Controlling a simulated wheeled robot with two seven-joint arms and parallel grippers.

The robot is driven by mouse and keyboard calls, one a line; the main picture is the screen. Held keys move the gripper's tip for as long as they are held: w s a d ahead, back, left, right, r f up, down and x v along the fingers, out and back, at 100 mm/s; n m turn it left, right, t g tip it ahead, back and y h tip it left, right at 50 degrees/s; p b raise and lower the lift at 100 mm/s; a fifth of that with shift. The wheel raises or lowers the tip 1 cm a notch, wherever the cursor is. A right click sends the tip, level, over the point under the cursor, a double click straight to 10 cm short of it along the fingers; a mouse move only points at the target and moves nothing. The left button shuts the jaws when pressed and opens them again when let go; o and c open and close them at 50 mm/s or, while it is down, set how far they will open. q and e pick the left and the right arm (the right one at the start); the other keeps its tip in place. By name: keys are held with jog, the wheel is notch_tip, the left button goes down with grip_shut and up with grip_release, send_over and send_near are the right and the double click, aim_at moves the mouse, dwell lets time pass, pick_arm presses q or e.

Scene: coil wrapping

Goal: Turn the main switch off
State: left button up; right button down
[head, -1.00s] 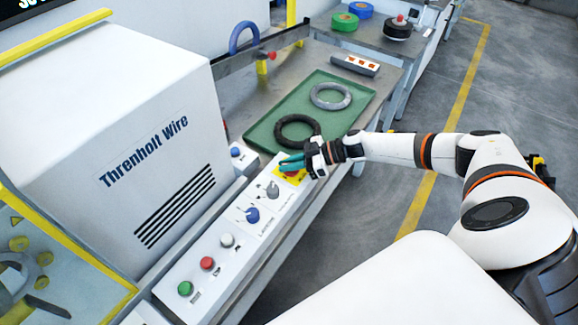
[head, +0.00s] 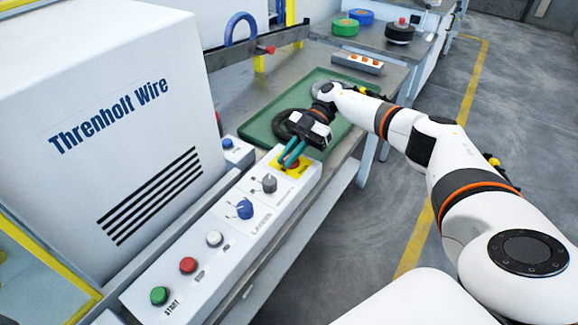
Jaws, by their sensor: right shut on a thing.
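The main switch is a red knob (head: 292,163) on a yellow plate (head: 304,166) at the far end of the white control panel (head: 208,262). My right gripper (head: 289,160) reaches down over the yellow plate, its teal fingers shut on the red knob. The fingers cover part of the knob, so its exact angle is hard to tell. My left gripper is not in view.
The panel also carries grey and blue rotary knobs and white, red and green buttons (head: 159,295). A white machine (head: 110,100) stands left.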

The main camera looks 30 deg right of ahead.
jog(key=shift+n+g+b, duration=0.7)
jog(key=shift+b, duration=0.1)
jog(key=c, duration=1.5)
grip_release()
jog(key=shift+o, duration=0.2)
jog(key=shift+r, duration=0.15)
